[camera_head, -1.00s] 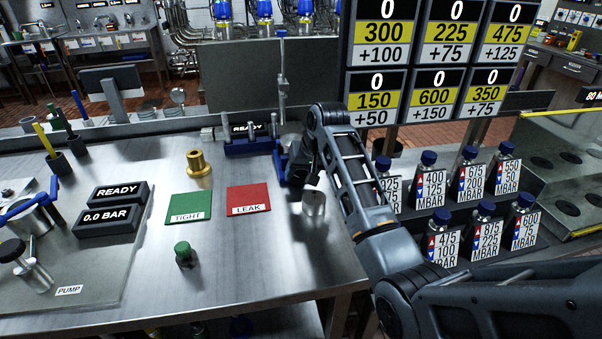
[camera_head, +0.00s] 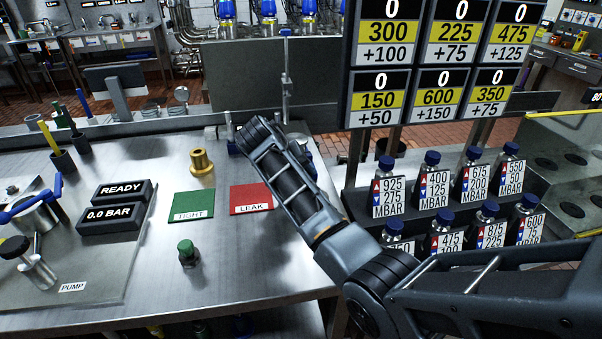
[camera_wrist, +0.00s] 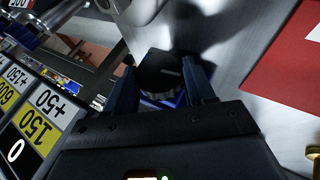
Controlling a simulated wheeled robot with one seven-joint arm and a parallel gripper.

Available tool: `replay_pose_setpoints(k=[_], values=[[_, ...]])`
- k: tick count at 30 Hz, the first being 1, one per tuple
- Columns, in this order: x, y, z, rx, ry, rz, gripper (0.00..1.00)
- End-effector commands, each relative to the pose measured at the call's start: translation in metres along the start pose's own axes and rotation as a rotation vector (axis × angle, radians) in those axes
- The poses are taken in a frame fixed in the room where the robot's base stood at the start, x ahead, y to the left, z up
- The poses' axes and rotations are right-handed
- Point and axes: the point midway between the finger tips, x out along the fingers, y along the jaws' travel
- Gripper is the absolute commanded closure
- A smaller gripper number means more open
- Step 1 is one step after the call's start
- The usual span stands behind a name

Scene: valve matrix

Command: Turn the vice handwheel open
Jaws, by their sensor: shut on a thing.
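In the wrist view my gripper (camera_wrist: 162,88) has its two dark fingers on either side of a dark round knob, which appears to be the vice handwheel (camera_wrist: 159,70). The fingers are shut on it. A blue part shows just below the knob. How far the handwheel is turned cannot be told.
The red LEAK pad (camera_head: 251,198), green TIGHT pad (camera_head: 192,205), brass fitting (camera_head: 202,162) and green-capped piece (camera_head: 188,254) lie left of my arm. A rack of labelled bottles (camera_head: 437,182) stands right, below the number board (camera_head: 435,65).

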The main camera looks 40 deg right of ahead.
Motion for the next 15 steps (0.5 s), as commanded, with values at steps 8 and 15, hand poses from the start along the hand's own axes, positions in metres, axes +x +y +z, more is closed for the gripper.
replay_pose_setpoints(k=[8, 15], values=[[-0.0003, -0.0020, -0.0006, -0.040, 0.001, 0.096, 0.77], [0.0000, -0.0022, -0.0004, -0.050, 0.001, 0.121, 0.77]])
